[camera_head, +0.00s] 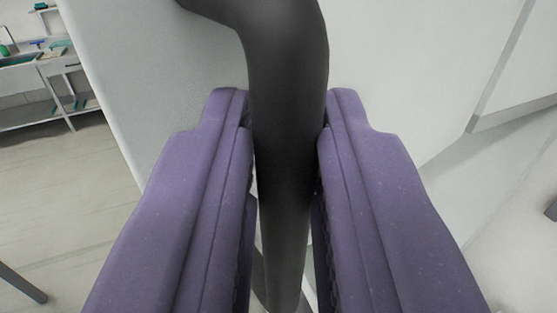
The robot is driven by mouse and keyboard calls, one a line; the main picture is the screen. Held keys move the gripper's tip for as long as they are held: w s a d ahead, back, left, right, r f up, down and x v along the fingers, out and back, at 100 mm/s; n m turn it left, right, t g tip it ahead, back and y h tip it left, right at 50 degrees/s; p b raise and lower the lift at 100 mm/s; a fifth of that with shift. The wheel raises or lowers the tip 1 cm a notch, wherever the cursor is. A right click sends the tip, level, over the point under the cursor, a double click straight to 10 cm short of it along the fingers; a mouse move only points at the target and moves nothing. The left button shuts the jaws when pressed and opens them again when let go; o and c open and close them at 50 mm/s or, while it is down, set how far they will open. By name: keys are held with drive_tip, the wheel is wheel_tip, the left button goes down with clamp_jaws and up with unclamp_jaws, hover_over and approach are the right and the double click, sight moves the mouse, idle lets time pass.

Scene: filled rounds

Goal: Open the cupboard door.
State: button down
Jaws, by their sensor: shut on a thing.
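My gripper (287,125) has two purple fingers in the middle of the view. It is shut on a dark grey, curved handle (288,70), with one finger on each side of it. The handle bends to the left at the top of the picture and runs down between the fingers. A light grey-white panel (160,75), which looks like the cupboard door, stands behind the handle. Its left edge slants down to the lower right. The lower part of the panel is hidden behind my fingers.
A shelf unit (40,95) with small green and blue items stands at the far left. Pale floor (70,190) lies open on the left. A white surface with a slanting edge (500,75) is at the right. Dark leg-like pieces show at the lower left and right edge.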

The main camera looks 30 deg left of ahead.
drive_tip(key=shift+w+r, duration=0.1)
drive_tip(key=shift+r, duration=0.3)
drive_tip(key=c, duration=1.3)
unclamp_jaws()
drive_tip(key=shift+o, duration=0.7)
drive_tip(key=shift+w+d+f, duration=0.1)
drive_tip(key=shift+w+f, duration=0.2)
drive_tip(key=b+v, duration=0.2)
drive_tip(key=v, duration=0.5)
drive_tip(key=shift+s+d, duration=0.2)
drive_tip(key=shift+s, duration=0.1)
